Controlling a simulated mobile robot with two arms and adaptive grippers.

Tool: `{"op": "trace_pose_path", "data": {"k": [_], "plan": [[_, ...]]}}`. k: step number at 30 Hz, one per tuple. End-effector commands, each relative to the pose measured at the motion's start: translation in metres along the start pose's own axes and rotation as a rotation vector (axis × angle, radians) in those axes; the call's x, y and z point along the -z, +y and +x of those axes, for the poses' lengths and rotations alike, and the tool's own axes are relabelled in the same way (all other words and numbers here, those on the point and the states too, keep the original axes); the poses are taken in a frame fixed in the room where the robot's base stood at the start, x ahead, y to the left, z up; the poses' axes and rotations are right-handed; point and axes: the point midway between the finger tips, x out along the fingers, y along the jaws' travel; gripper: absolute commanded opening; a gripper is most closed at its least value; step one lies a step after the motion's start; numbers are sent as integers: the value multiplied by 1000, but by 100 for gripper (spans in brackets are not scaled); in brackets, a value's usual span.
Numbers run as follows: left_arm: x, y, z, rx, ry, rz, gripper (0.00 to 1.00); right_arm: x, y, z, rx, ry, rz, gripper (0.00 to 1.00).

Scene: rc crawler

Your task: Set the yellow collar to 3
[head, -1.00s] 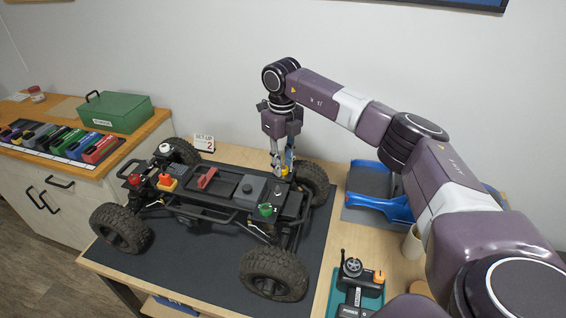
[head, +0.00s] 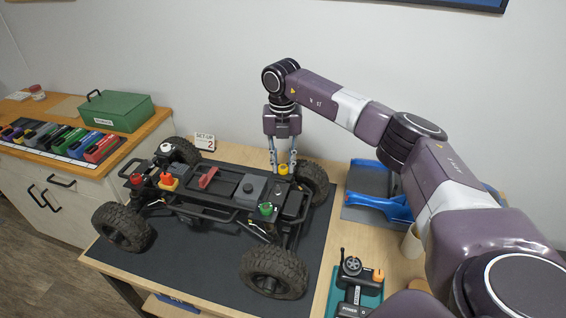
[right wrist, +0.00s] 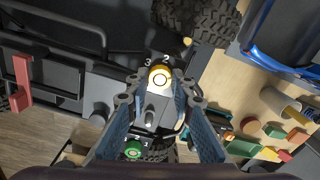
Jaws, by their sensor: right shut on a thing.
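The yellow collar (head: 283,169) is on top of a shock mount at the back right of the black crawler chassis (head: 228,183). My right gripper (head: 283,173) points down at it, one finger on each side. In the right wrist view the gripper (right wrist: 160,84) is shut on the collar (right wrist: 160,69), a yellow ring with a pale round top. White numerals 3 and 2 show just beyond it, 3 to the left and 2 to the right. Its pointer mark cannot be made out. My left gripper is not in view.
A white and an orange-red collar stand at the chassis's left end, a green collar (head: 265,209) at its front right. A set-up card (head: 204,143) reading 2 stands behind. A blue body shell (head: 394,205) and a controller (head: 357,283) lie to the right.

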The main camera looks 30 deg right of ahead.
Motion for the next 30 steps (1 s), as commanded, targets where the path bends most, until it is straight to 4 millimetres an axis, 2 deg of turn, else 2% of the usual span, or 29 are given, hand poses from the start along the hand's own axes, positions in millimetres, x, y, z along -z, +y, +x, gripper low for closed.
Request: {"op": "trace_pose_path", "data": {"k": [17, 18, 22, 30], "plan": [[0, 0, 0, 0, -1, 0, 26, 1, -1, 2, 3, 3, 32, 0], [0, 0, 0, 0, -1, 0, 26, 1, -1, 2, 3, 3, 32, 25], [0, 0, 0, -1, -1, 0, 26, 1, -1, 2, 3, 3, 31, 39], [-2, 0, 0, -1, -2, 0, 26, 0, -1, 1, 2, 2, 31, 39]]}}
